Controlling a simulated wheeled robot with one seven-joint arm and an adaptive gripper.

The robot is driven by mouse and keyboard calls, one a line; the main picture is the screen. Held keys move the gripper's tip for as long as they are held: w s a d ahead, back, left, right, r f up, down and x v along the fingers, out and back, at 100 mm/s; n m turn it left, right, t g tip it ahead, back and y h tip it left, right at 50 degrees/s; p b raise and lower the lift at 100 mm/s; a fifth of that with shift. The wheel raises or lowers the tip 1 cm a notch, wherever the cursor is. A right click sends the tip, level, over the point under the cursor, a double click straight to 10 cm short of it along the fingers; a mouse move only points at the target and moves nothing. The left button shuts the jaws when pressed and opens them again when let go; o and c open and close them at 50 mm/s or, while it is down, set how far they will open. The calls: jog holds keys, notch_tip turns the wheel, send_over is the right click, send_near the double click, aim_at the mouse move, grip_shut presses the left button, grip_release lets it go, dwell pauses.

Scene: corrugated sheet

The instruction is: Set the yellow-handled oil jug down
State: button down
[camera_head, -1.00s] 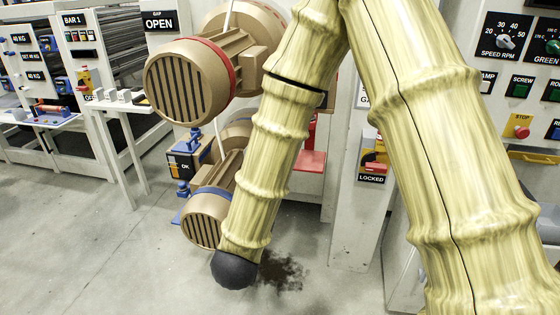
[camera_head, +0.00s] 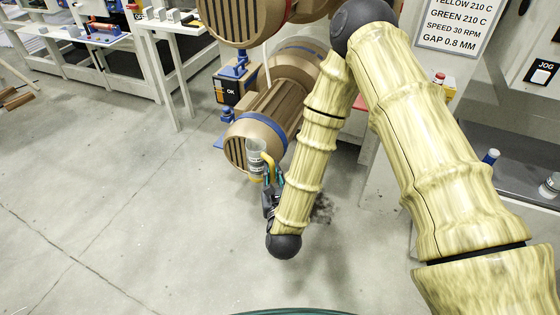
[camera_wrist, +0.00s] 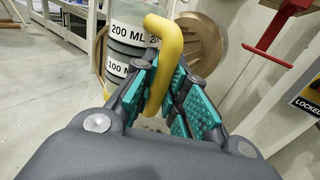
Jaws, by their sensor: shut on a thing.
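The oil jug (camera_head: 256,150) is a clear measuring jug with a yellow handle (camera_head: 268,163). It is held in the air in front of a brown motor with a blue band. In the wrist view the jug (camera_wrist: 127,45) shows 200 ML and 100 M labels, and its yellow handle (camera_wrist: 169,45) runs down between my finger pads. My gripper (camera_head: 271,182) is shut on the handle; its teal pads (camera_wrist: 163,92) sit on either side of it. The jug looks roughly upright.
The brown motor (camera_head: 265,120) stands close behind the jug. An orange-and-black OK box (camera_head: 235,90) is beside it. A dark stain (camera_head: 322,208) marks the floor behind my arm. A grey shelf (camera_head: 515,172) at right holds a blue-capped bottle (camera_head: 490,156). Open floor lies at left.

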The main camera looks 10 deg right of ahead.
jog(key=shift+s+a+f+y, duration=0.2)
jog(key=shift+a+f, duration=0.3)
jog(key=shift+f, duration=0.05)
jog(key=shift+s+a+f+y, duration=0.2)
jog(key=shift+a+f, duration=0.25)
jog(key=shift+f, duration=0.1)
